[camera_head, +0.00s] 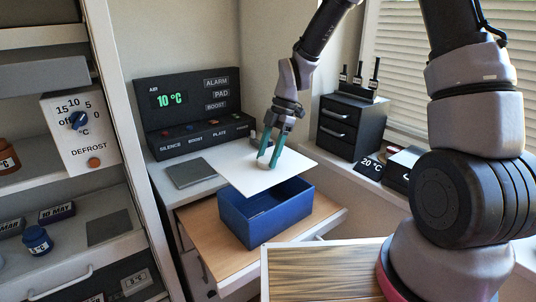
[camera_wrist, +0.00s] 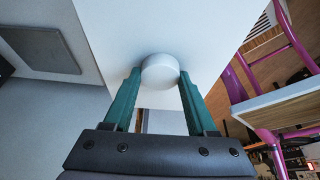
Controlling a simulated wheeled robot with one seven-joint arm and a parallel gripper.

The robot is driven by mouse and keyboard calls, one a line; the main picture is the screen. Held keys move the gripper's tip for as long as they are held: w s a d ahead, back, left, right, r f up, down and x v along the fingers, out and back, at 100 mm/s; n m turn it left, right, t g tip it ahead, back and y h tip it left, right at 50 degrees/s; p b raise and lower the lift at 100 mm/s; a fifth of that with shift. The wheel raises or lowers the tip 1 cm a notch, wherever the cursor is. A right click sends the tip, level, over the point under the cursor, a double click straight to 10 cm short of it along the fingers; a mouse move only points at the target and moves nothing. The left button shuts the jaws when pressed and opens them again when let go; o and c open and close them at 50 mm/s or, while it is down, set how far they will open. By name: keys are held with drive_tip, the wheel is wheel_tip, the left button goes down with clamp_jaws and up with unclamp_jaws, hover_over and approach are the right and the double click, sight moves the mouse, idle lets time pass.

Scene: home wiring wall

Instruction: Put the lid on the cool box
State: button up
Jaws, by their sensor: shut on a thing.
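The cool box (camera_head: 262,222) is a blue open-topped box on a light wooden pull-out board. Its lid (camera_head: 250,177) is a flat white panel with a round knob. My gripper (camera_head: 270,160) is shut on the lid's knob, and its green fingers also show in the wrist view (camera_wrist: 158,85) on both sides of the white knob (camera_wrist: 160,71). The lid is above the box, apart from it, and looks shifted toward the back left. Part of the box's dark blue inside shows under the lid's front right edge.
A black panel (camera_head: 190,110) reading 10 °C stands behind, with a grey pad (camera_head: 190,172) on the counter before it. A black drawer unit (camera_head: 350,125) stands back right. A wood-topped surface (camera_head: 325,270) is at front, shelves (camera_head: 70,170) at left.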

sight(268, 171)
drive_tip(key=shift+f, duration=2.8)
drive_tip(key=shift+f, duration=0.9)
drive_tip(key=o, duration=1.5)
drive_tip(key=shift+c, duration=0.2)
drive_tip(key=v, duration=1.1)
drive_tip(key=shift+s+a, duration=0.1)
